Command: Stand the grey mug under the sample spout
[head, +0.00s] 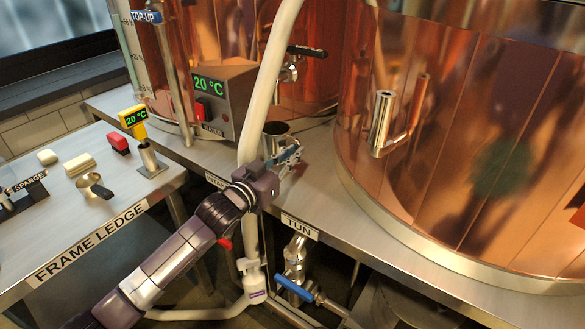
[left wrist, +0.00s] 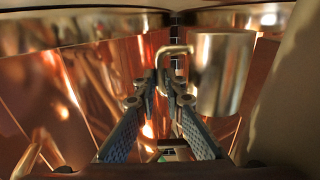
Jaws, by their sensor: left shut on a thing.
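The grey metal mug (head: 274,143) is on or just over the steel deck beside the copper vessel, its open rim facing up. It also shows in the left wrist view (left wrist: 222,78), with its handle (left wrist: 176,52) at my fingertips. My left gripper (head: 289,158) is shut on the mug's handle. In the left wrist view its fingers (left wrist: 168,88) meet beside the mug. The sample spout (head: 288,72), a small metal tap with a black lever, comes out of the copper wall above the mug. I cannot tell whether the mug's base touches the deck. My right gripper is not in view.
A pale hose (head: 262,85) runs down just left of the mug. A heater box (head: 222,98) reading 20 °C stands left of it. A large copper tun (head: 470,150) fills the right. The frame ledge (head: 130,190) holds a scoop (head: 95,185) and blocks.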

